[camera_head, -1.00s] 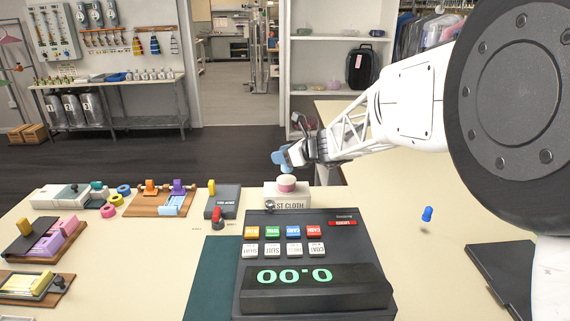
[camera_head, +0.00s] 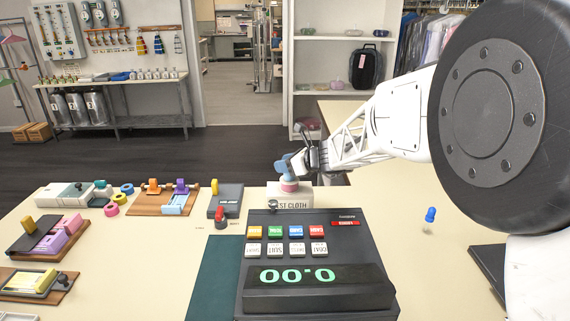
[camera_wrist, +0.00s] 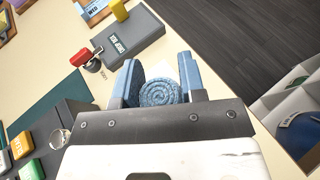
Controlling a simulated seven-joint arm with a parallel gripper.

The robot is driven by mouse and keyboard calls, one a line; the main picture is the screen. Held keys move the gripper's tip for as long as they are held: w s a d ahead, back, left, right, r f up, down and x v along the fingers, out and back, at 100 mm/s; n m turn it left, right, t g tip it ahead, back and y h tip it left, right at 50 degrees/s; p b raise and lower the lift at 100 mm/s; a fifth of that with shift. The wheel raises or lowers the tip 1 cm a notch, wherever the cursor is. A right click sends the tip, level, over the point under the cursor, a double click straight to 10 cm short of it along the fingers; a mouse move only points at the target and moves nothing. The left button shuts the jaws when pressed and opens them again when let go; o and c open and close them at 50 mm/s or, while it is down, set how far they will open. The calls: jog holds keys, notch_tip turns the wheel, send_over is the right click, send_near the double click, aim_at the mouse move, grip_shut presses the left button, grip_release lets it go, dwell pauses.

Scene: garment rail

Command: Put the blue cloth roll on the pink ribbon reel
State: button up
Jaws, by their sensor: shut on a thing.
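The blue cloth roll (camera_wrist: 160,92) shows its spiral end in the wrist view, between the two blue fingers of my gripper (camera_wrist: 158,66). My gripper is shut on it. In the head view my gripper (camera_head: 290,167) is over the white box, with the roll (camera_head: 289,177) upright below the fingers. The pink ribbon reel (camera_head: 289,187) stands on the box directly under the roll. The roll's lower end hides most of the reel's top. I cannot tell whether they touch. The reel is hidden in the wrist view.
The white box (camera_head: 290,204) reads "ST CLOTH". A dark till (camera_head: 315,262) stands in front of it, and a grey box with a red knob (camera_head: 224,200) to its left. Coloured reels and trays fill the left side. A blue peg (camera_head: 430,215) is at right.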

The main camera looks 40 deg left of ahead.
jog(key=shift+f, duration=0.1)
jog(key=o, duration=0.9)
jog(key=shift+v, duration=0.95)
jog(key=v, duration=1)
jog(key=shift+d, duration=0.1)
